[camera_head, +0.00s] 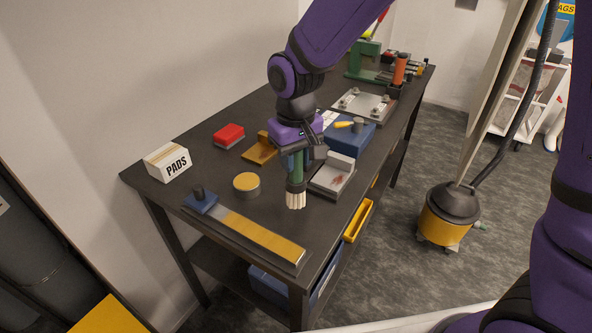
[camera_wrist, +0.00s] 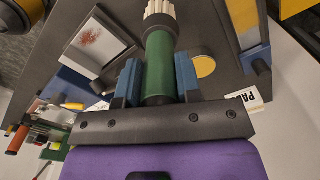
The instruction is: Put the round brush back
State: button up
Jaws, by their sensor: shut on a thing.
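The round brush (camera_head: 296,197) has a dark green handle, a dark collar and pale bristles. My gripper (camera_head: 298,165) is shut on its handle and holds it bristles-down over the front part of the dark bench (camera_head: 150,187). In the wrist view the brush (camera_wrist: 160,62) sits between the blue fingers of my gripper (camera_wrist: 158,82), bristles pointing away from the palm. The bristle tips look near the bench top; I cannot tell whether they touch. An ochre stand or holder (camera_head: 260,150) is on the bench behind and left of the gripper.
A grey tray with a reddish stain (camera_head: 332,180) is close right of the brush. A round yellow-topped tin (camera_head: 246,184) and a long yellow-strip board (camera_head: 262,238) lie left and in front. A red block (camera_head: 228,134), PADS box (camera_head: 168,162) and blue box (camera_head: 354,142) stand around.

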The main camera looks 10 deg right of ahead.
aim_at(296, 172)
jog(key=shift+f, duration=1.85)
jog(key=o, duration=0.9)
jog(key=shift+o, duration=0.2)
notch_tip(296, 172, up, 12)
jog(key=shift+r, duration=0.15)
jog(key=shift+d, duration=0.1)
